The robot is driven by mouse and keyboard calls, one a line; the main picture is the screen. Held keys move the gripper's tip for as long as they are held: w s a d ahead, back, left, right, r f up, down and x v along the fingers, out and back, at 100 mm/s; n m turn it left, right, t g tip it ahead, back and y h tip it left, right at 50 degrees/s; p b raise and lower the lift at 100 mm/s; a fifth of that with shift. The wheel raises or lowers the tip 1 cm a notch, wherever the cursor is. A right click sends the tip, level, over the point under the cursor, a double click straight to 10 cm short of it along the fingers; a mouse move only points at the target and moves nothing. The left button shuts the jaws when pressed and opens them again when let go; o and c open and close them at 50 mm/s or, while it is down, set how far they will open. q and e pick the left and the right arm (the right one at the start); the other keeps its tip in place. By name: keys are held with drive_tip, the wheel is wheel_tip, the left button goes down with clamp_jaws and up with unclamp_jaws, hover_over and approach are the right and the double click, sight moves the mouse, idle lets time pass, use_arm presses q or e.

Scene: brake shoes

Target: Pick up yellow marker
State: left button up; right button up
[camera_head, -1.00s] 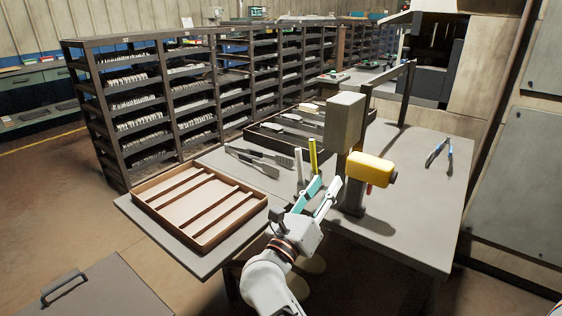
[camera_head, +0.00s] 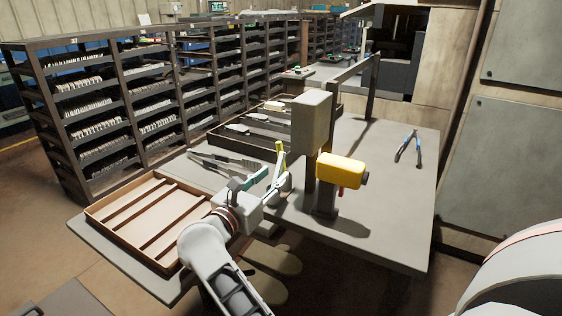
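A brown tray with slats (camera_head: 100,211) lies on the table's left end. A yellow-headed device on a post (camera_head: 341,170) stands close to the right of the gripper. Pliers (camera_head: 409,147) lie at the right. A dark tray (camera_head: 237,148) sits behind.

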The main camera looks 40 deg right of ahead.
drive_tip(key=x, duration=0.6)
drive_tip(key=shift+w+d+f, duration=0.1)
drive_tip(key=shift+d, duration=0.05)
clamp_jaws()
